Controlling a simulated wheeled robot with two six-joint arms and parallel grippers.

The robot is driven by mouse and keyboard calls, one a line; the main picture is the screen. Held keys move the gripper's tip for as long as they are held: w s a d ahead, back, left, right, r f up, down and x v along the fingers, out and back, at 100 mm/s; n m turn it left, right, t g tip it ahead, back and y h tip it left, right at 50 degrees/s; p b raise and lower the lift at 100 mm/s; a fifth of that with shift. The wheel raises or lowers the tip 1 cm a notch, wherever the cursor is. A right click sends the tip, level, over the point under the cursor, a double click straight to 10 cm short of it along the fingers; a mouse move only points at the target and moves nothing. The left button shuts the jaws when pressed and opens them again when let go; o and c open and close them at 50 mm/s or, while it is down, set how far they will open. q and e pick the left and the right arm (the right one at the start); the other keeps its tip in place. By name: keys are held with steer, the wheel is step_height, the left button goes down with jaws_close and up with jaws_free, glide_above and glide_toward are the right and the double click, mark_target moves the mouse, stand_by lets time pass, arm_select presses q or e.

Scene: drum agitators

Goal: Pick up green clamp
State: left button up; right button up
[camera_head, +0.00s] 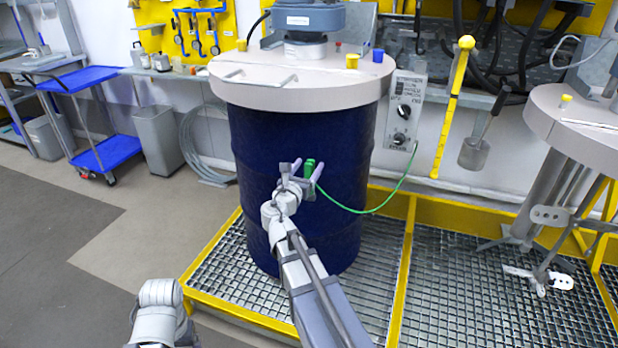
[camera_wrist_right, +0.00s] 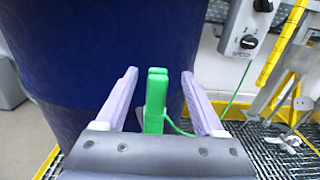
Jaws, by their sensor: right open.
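The green clamp (camera_head: 309,168) is at the front of the dark blue drum (camera_head: 300,130), with a green cable running from it. My right gripper (camera_head: 301,174) is at the clamp, in front of the drum. In the right wrist view the clamp (camera_wrist_right: 156,100) stands upright between the two open fingers of the right gripper (camera_wrist_right: 160,98), with a gap showing on each side. Whether the clamp is fixed to the drum is hidden. My left arm shows at the bottom left of the head view, but its gripper jaws cannot be made out.
A pale round lid (camera_head: 300,85) covers the drum. The green cable (camera_head: 385,205) runs right and up to a grey control box (camera_head: 404,108). The drum stands on a metal grating (camera_head: 455,290) with yellow edges. A blue cart (camera_head: 105,150) stands at the left; the floor there is open.

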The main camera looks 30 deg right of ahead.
mark_target(311, 160)
steer(key=shift+x, duration=2.8)
steer(key=shift+a, duration=0.15)
steer(key=shift+c, duration=0.2)
jaws_close()
